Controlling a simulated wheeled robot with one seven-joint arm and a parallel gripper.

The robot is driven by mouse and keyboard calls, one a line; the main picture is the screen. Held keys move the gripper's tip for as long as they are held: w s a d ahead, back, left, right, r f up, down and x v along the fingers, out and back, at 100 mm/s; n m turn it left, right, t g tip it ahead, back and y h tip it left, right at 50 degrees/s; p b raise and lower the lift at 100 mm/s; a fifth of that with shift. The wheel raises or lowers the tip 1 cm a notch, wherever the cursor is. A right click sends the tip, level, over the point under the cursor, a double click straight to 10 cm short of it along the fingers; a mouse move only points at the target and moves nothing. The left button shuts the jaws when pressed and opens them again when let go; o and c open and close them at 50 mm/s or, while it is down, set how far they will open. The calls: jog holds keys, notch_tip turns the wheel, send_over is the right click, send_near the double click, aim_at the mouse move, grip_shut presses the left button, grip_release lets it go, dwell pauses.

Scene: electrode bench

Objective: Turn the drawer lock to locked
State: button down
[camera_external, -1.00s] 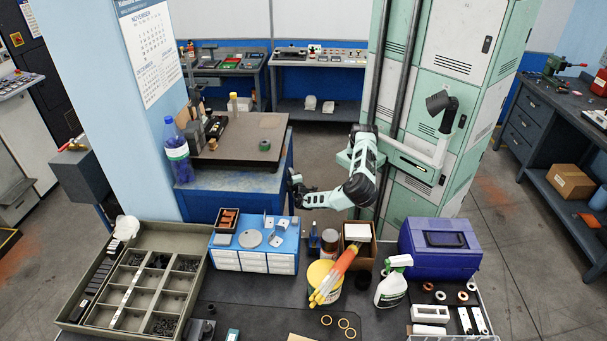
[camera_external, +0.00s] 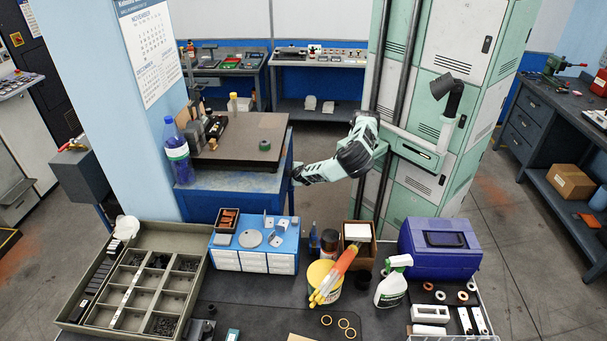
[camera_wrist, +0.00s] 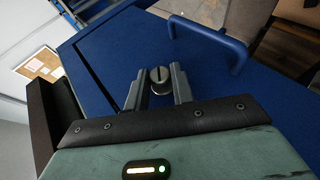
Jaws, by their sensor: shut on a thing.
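The drawer lock (camera_wrist: 160,76) is a small round metal knob with a slot, on a blue drawer front (camera_wrist: 115,60) in the wrist view. The slot runs roughly up and down in the picture. My gripper (camera_wrist: 160,88) has its two dark fingers on either side of the lock, shut on it. In the external view my gripper (camera_external: 296,174) is at the right side of the blue cabinet (camera_external: 235,188). The lock is hidden there.
A blue drawer handle (camera_wrist: 205,35) sticks out close above and right of the lock. A front bench holds a blue parts box (camera_external: 257,245), a spray bottle (camera_external: 393,283) and a blue case (camera_external: 440,248) below my arm.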

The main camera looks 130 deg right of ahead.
jog(key=t+y+p, duration=0.1)
jog(key=t+y, duration=0.1)
jog(key=m+t+y+p, duration=0.1)
jog(key=t+y, duration=0.1)
jog(key=m+t+y+p, duration=0.1)
jog(key=t+y, duration=0.1)
jog(key=y, duration=0.1)
jog(key=shift+s+d+r, duration=0.35)
jog(key=shift+s+d, duration=0.05)
jog(key=shift+f+t+y, duration=0.1)
jog(key=shift+t+y, duration=0.2)
jog(key=shift+t, duration=0.1)
dwell(0.4)
jog(key=c, duration=1.2)
grip_release()
jog(key=shift+p, duration=0.35)
